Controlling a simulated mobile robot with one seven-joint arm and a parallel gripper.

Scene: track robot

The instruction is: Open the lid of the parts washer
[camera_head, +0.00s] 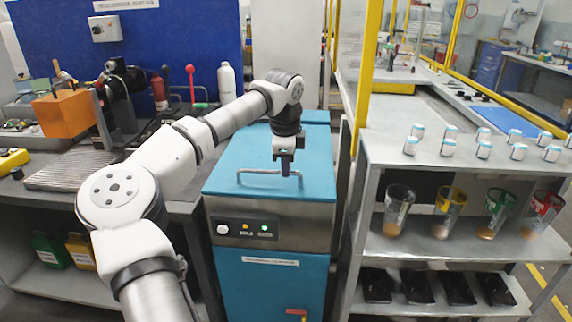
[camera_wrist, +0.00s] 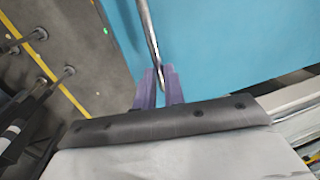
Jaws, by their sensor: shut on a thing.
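The parts washer (camera_head: 318,240) is a blue and grey cabinet with a control panel on its front. Its blue lid (camera_head: 240,152) lies flat and looks closed. A thin metal bar handle (camera_head: 262,172) runs along the front of the lid. My gripper (camera_head: 285,170) points down at the right end of this handle. In the wrist view the purple fingers of my gripper (camera_wrist: 160,82) are shut on the handle (camera_wrist: 148,35), with the blue lid (camera_wrist: 220,40) behind. The exact contact is partly hidden in the head view.
A workbench (camera_head: 70,172) with an orange box (camera_head: 66,113) and tools stands at the left. At the right, close to the washer, is a grey shelf (camera_head: 380,150) with small white-and-blue jars, cups and black trays. A yellow post (camera_head: 368,70) rises behind it.

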